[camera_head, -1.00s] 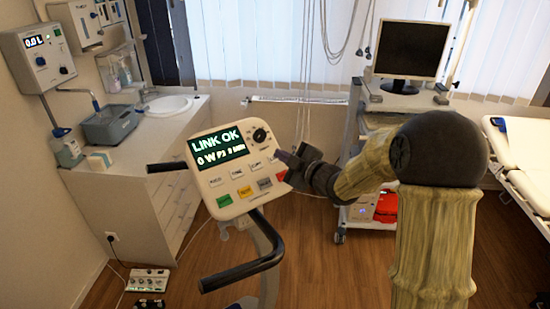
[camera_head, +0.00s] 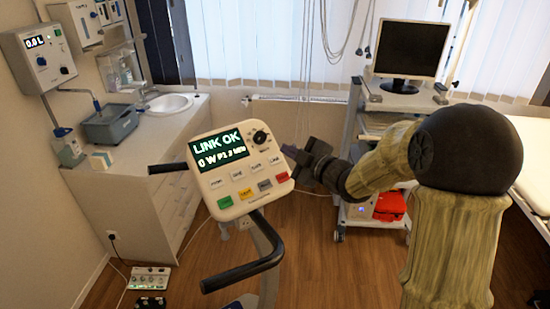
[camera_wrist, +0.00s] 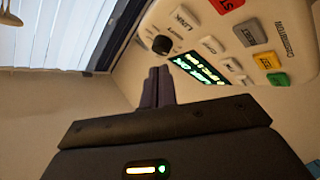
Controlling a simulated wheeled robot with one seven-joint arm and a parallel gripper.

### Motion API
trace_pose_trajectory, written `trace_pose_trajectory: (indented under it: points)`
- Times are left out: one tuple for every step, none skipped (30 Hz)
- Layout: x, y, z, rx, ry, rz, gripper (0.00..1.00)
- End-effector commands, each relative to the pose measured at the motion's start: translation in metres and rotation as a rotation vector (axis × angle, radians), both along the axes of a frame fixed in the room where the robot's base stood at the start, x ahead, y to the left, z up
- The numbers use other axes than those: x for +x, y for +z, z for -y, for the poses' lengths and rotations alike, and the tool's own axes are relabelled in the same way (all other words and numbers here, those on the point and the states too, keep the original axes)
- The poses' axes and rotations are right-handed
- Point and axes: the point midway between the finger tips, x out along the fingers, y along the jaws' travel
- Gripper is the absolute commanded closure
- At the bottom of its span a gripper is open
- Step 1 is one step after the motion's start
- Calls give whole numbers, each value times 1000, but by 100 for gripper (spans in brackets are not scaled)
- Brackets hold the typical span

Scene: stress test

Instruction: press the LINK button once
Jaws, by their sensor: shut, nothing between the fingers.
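The white console (camera_head: 222,192) stands tilted on its post in the head view. Its lit display (camera_head: 220,150) reads LINK OK, with a smaller line below. The LINK button (camera_head: 277,161) is the rightmost white key, under the black knob (camera_head: 260,137); it also shows in the wrist view (camera_wrist: 185,18). My gripper (camera_head: 287,150) is shut and empty, just right of the console's upper right edge. In the wrist view my closed fingers (camera_wrist: 158,82) point up beside the display, apart from the LINK button. No contact with the console is visible.
Red, grey, yellow and green keys line the console's lower part. A black handlebar (camera_head: 245,266) projects below it. A wheeled cart with a monitor (camera_head: 408,50) stands behind my arm. A sink counter (camera_head: 150,140) is at left, a bed (camera_head: 535,165) at right.

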Motion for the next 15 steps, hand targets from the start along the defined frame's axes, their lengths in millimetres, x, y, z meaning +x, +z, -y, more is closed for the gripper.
trace_pose_trajectory:
  points:
    - [0, 0, 0, 0, 0, 0, 100]
    - [0, 0, 0, 0, 0, 0, 100]
    - [0, 0, 0, 0, 0, 0, 100]
    - [0, 0, 0, 1, 0, -1, 100]
    - [0, 0, 0, 1, 0, -1, 100]
    - [0, 0, 0, 1, 0, -1, 100]
    - [0, 0, 0, 1, 0, -1, 100]
    - [0, 0, 0, 1, 0, -1, 100]
    - [0, 1, 1, 0, 0, 0, 100]
    - [-1, 2, 1, 0, 0, 0, 100]
    - [-1, 3, 1, 0, 0, 0, 100]
    - [-2, 5, 2, 0, 0, 0, 100]
    - [-3, 7, 3, 0, 0, 0, 100]
    - [-4, 8, 4, 0, 0, 0, 100]
    - [-6, 10, 4, 0, 0, 0, 100]
